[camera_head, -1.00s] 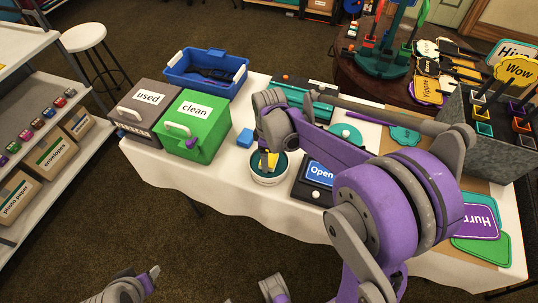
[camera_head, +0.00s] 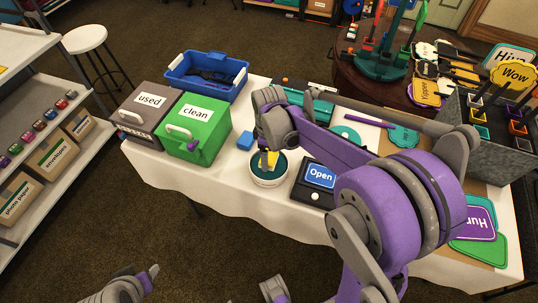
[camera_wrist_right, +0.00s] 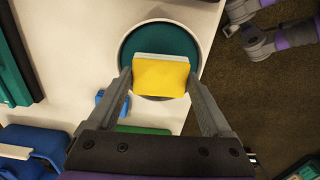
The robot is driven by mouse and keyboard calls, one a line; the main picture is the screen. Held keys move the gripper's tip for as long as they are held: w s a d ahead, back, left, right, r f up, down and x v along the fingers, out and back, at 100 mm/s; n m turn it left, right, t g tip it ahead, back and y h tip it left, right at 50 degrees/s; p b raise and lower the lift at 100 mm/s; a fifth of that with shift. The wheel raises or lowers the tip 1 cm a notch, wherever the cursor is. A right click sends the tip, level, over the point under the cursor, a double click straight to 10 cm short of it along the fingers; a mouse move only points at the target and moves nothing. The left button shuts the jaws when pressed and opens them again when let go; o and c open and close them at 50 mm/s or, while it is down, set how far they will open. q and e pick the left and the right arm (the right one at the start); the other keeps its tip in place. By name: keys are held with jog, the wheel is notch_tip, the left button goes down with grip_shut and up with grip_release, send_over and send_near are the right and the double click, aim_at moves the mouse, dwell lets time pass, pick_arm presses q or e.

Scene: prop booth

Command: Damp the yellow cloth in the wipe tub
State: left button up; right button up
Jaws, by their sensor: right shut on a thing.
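The yellow cloth (camera_wrist_right: 160,77) is a folded pad with a pale edge, between the fingers of my right gripper (camera_wrist_right: 160,88). In the head view the right gripper (camera_head: 268,158) points down with the yellow cloth (camera_head: 272,160) over the wipe tub (camera_head: 270,182). The tub is a round white tub with a dark teal inside; in the wrist view the tub (camera_wrist_right: 124,62) lies behind the cloth. I cannot tell whether the cloth touches what is in the tub. My left gripper (camera_head: 150,273) is at the bottom left, away from the table; its jaw state is unclear.
Left of the tub stand a green "clean" box (camera_head: 198,135), a grey "used" box (camera_head: 140,120) and a small blue block (camera_head: 245,140). A blue crate (camera_head: 205,92) is behind. A black "Open" sign stand (camera_head: 312,196) is close on the tub's right.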

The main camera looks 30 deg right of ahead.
jog(key=shift+r+p, duration=1.4)
jog(key=shift+r, duration=1)
jog(key=shift+f, duration=0.1)
